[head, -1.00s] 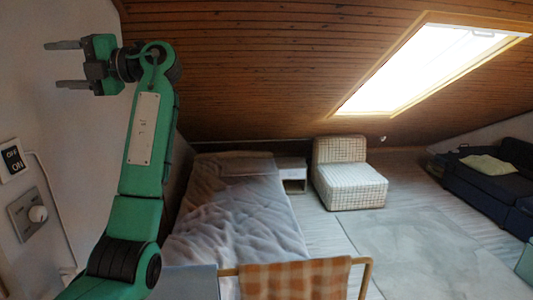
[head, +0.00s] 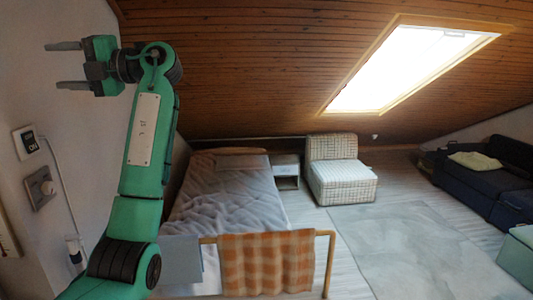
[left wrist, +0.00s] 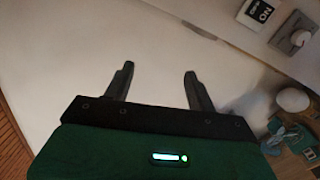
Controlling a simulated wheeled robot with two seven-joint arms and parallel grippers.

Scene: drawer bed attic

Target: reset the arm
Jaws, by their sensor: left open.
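My left arm rises along the left side of the head view, bent at the top so that my left gripper (head: 68,65) points left toward the white wall. Its two dark fingers are apart with nothing between them. In the left wrist view the open fingers (left wrist: 158,85) show against the pale, bare wall. The fingers look clear of the switches, though I cannot tell the exact gap to the wall. My right gripper is not in view.
An ON/OFF switch (head: 26,143) and a dial plate (head: 40,188) are on the left wall. A bed (head: 225,205) with an orange checked cloth (head: 268,265) stands ahead. A drawer nightstand (head: 287,172), white chair (head: 340,182) and dark sofa (head: 485,185) stand farther off. The sloped wooden ceiling (head: 240,80) is above; the rug (head: 410,250) is clear.

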